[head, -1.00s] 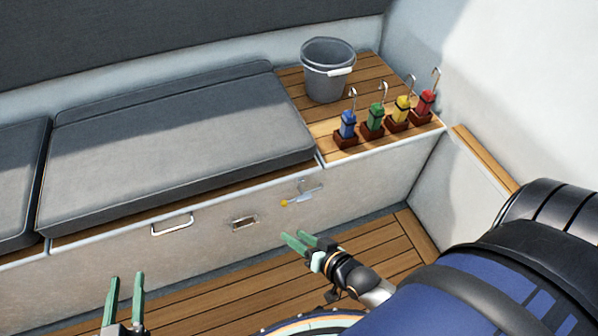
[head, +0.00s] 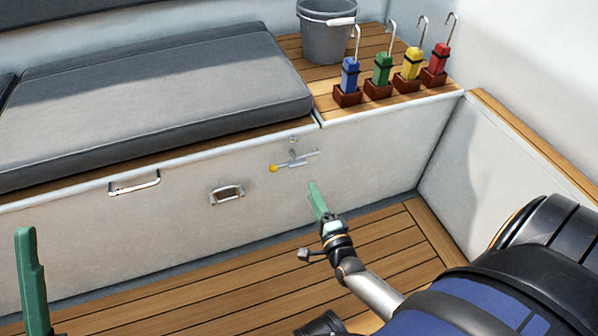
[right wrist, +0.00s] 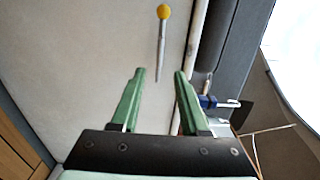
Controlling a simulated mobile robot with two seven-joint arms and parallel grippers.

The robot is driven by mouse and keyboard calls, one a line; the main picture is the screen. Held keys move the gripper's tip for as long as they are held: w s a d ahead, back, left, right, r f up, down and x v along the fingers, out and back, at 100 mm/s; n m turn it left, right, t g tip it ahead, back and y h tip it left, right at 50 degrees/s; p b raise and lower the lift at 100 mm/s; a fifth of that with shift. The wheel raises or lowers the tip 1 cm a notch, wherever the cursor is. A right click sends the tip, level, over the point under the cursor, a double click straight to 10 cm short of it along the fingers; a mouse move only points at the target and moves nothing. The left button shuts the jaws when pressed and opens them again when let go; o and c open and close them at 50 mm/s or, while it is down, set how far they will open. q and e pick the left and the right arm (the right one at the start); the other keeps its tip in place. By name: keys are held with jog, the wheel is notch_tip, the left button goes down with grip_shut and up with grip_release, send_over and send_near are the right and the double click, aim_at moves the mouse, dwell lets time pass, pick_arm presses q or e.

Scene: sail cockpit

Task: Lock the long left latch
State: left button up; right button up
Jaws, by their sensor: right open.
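The long latch (head: 295,164) is a thin metal lever with a yellow knob (head: 273,168) at its left end, on the pale front panel of the bench, just under the lid edge. In the right wrist view the knob (right wrist: 163,12) and its thin rod (right wrist: 161,52) show ahead of the fingers. My right gripper (head: 314,187) is open and empty, below and slightly right of the latch, apart from it. Its fingers show spread in the right wrist view (right wrist: 160,71). A green finger of my left gripper (head: 32,275) shows at the lower left edge; its opening cannot be seen.
A recessed metal fitting (head: 227,193) and a bar handle (head: 135,183) are on the same panel. A grey cushion (head: 170,90) lies on the bench. A bucket (head: 326,35) and several coloured hook-topped items stand at the right. The wooden floor (head: 200,295) is clear.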

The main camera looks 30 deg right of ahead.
aim_at(299, 166)
jog(key=shift+b+x, duration=1.65)
jog(key=shift+x, duration=3.8)
jog(key=shift+c, duration=0.2)
jog(key=shift+a, duration=0.1)
grip_shut()
